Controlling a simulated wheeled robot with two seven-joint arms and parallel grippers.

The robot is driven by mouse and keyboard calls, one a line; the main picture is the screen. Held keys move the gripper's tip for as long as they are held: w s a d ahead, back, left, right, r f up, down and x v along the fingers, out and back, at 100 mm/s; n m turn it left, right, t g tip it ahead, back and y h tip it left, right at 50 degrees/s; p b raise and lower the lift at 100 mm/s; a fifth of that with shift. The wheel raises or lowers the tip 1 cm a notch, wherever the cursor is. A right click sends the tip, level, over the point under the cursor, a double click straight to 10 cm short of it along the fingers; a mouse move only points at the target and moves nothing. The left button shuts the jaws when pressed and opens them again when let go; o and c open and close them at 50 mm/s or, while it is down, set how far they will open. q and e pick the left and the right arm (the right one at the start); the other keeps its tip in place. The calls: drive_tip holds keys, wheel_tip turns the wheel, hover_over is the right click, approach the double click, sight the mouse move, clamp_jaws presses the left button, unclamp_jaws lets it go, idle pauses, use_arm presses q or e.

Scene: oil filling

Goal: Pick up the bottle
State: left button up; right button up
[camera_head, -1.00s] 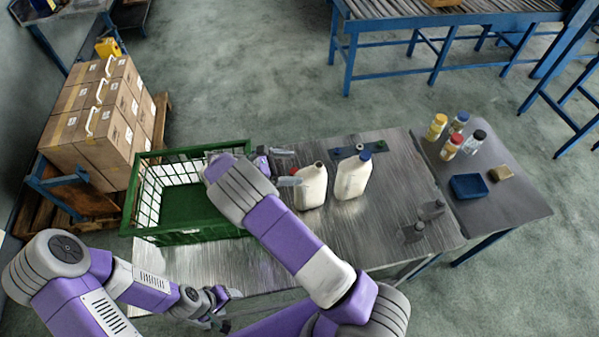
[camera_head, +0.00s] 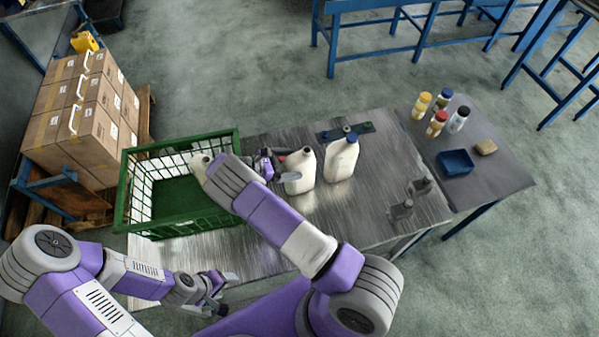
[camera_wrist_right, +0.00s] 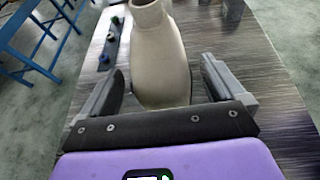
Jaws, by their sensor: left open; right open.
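A cream bottle with an open neck (camera_head: 301,175) stands upright on the metal table (camera_head: 375,205). A similar bottle with a blue cap (camera_head: 342,160) stands to its right. My right gripper (camera_head: 287,165) is open at the left side of the open-necked bottle. In the right wrist view the open-necked bottle (camera_wrist_right: 160,55) stands between the two spread fingers (camera_wrist_right: 160,85), with gaps on both sides. My left gripper (camera_head: 220,290) is open and empty near the table's front left edge. My right forearm hides part of the crate.
A green crate (camera_head: 126,195) stands on the table's left part. A blue fixture (camera_head: 362,128) lies behind the bottles, and grey parts (camera_head: 402,210) lie at the right. A side table holds small bottles (camera_head: 437,124), a blue tray (camera_head: 455,162) and a sponge (camera_head: 486,147).

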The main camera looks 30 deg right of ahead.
sight(297, 163)
drive_tip(key=x, duration=0.3)
drive_tip(key=shift+d+f, duration=0.1)
drive_tip(key=shift+d, duration=0.05)
drive_tip(key=shift+c, duration=0.3)
drive_tip(key=c, duration=1.3)
